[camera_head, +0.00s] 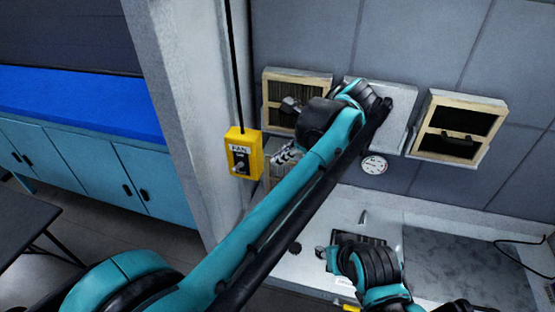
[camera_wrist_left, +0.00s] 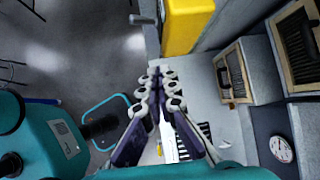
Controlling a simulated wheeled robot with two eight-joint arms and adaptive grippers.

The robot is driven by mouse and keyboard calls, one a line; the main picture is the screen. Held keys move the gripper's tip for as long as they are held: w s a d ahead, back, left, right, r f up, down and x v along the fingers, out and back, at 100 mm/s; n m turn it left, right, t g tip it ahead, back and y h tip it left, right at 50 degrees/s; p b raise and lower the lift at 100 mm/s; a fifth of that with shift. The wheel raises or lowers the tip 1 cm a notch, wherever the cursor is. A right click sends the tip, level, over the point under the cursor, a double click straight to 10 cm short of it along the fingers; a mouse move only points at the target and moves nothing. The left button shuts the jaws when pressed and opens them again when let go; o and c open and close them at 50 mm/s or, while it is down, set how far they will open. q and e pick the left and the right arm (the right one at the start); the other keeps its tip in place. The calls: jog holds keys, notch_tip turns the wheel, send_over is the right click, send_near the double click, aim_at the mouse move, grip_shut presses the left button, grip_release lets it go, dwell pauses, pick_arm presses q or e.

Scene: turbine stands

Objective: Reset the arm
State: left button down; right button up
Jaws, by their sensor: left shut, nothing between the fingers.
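My left arm (camera_head: 300,180) reaches up across the middle of the head view toward the wall panels. My left gripper (camera_head: 284,154) shows partly behind this arm, just right of the yellow FAN box (camera_head: 243,153). In the left wrist view the left gripper (camera_wrist_left: 160,76) has its ribbed fingers together at the tips, with nothing held. The yellow box (camera_wrist_left: 185,25) is above the fingertips there. My right arm (camera_head: 375,268) shows bent over the bench at the lower right. A small part of what may be its gripper (camera_head: 322,253) shows; its fingers are unclear.
Wood-framed panels (camera_head: 460,127) and a round gauge (camera_head: 374,165) are on the tiled wall. A light bench (camera_head: 300,265) with a grey slab (camera_head: 460,265) lies below. A pillar (camera_head: 180,100) stands left, beside blue cabinets (camera_head: 85,165). Floor shows between cabinets and dark table (camera_head: 22,228).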

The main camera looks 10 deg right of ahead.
pick_arm(q)
jog(key=s+a+f+n+h+b, duration=0.2)
jog(key=s+a+f+n+b, duration=0.15)
jog(key=a+f+b, duration=0.55)
jog(key=s+a+f+n+h+b, duration=0.15)
jog(key=a+f+n+b, duration=0.4)
jog(key=f, duration=0.55)
jog(key=s+a+f+n+t+h+b, duration=0.1)
jog(key=s+a+f+n+b, duration=0.2)
jog(key=f+b, duration=0.3)
jog(key=s+a+f+n+t+b, duration=0.1)
jog(key=s+a+f+n+b, duration=0.3)
jog(key=f, duration=0.9)
jog(key=s+a+f+n+h+b, duration=0.1)
jog(key=s+a+f+n+b, duration=0.2)
jog(key=f+b, duration=0.5)
notch_tip(320, 180, down, 2)
jog(key=s+n, duration=0.1)
jog(key=n, duration=0.1)
jog(key=shift+s+a+n+t+h, duration=0.2)
jog(key=shift+s+n+t+h, duration=0.15)
jog(key=shift+n+t, duration=0.05)
